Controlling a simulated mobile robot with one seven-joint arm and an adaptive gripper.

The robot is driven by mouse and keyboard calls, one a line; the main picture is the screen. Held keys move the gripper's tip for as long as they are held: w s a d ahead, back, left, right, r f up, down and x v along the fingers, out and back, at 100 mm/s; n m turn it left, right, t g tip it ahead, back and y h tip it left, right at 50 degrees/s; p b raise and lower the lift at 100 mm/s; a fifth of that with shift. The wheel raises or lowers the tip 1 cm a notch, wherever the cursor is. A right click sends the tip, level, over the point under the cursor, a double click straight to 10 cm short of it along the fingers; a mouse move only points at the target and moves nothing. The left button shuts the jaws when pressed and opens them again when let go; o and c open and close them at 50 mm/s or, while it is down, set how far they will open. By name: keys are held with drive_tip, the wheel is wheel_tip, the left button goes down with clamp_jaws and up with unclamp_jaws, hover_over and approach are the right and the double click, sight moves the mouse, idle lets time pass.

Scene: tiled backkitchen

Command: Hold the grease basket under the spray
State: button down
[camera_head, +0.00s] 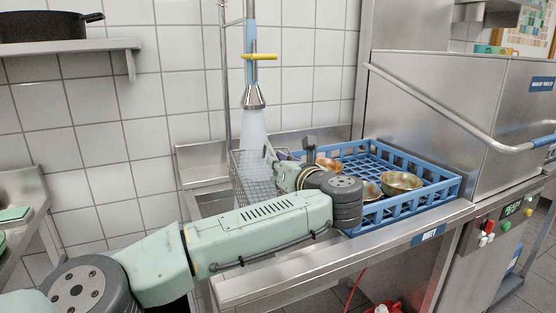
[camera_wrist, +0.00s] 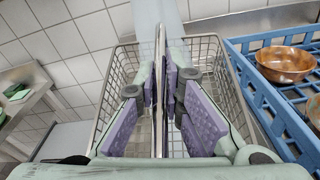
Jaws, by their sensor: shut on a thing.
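The wire grease basket (camera_head: 252,186) is in the sink area, below the spray nozzle (camera_head: 254,97). A pale cone of spray (camera_head: 252,130) comes down from the nozzle into the basket area. In the wrist view the mesh basket (camera_wrist: 228,92) surrounds my gripper (camera_wrist: 163,85) on both sides. The purple-padded fingers are shut on a thin metal bar of the basket that runs between them. In the head view my gripper (camera_head: 272,160) is partly hidden by my own wrist. The spray shows as a pale band at the top of the wrist view (camera_wrist: 152,14). The basket's underside is hidden.
A blue crate (camera_head: 425,203) with several copper bowls (camera_head: 400,181) stands right of the basket. The steel dishwasher (camera_head: 480,105) with its handle bar is further right. A vertical pipe (camera_head: 226,80) stands behind. A shelf with a black pan (camera_head: 45,26) hangs at left.

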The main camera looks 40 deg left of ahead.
drive_tip(key=f+v, duration=0.1)
drive_tip(key=v, duration=0.8)
drive_tip(key=shift+s+r, duration=0.15)
drive_tip(key=shift+d, duration=0.1)
idle(0.3)
